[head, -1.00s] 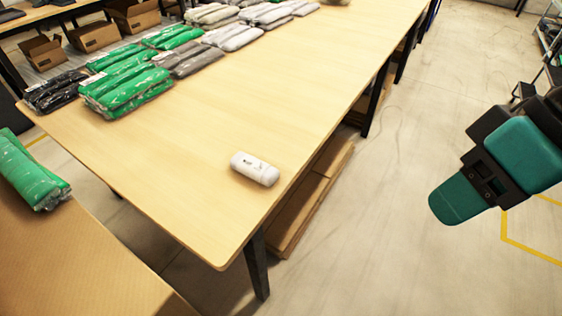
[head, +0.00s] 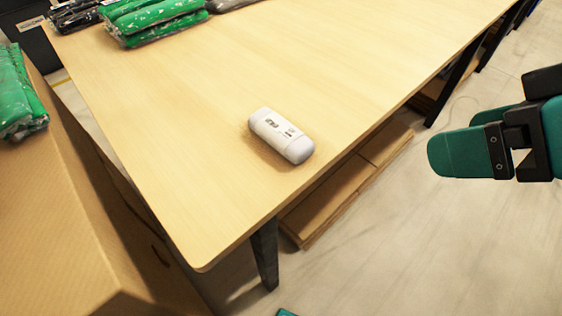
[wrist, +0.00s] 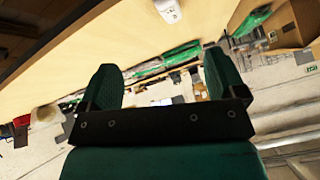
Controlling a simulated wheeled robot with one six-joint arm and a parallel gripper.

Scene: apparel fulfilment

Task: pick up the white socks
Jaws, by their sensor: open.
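My gripper (head: 458,154) is off the table's right side in the head view, over the floor and clear of the socks. In the wrist view its two teal fingers (wrist: 163,85) stand wide apart with nothing between them.
The table (head: 330,60) is bare around the socks. Green packaged garments (head: 150,18) lie at its far left. A cardboard box (head: 60,215) stands at left with a green package (head: 20,95) on it. Flattened cardboard (head: 345,190) lies under the table.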

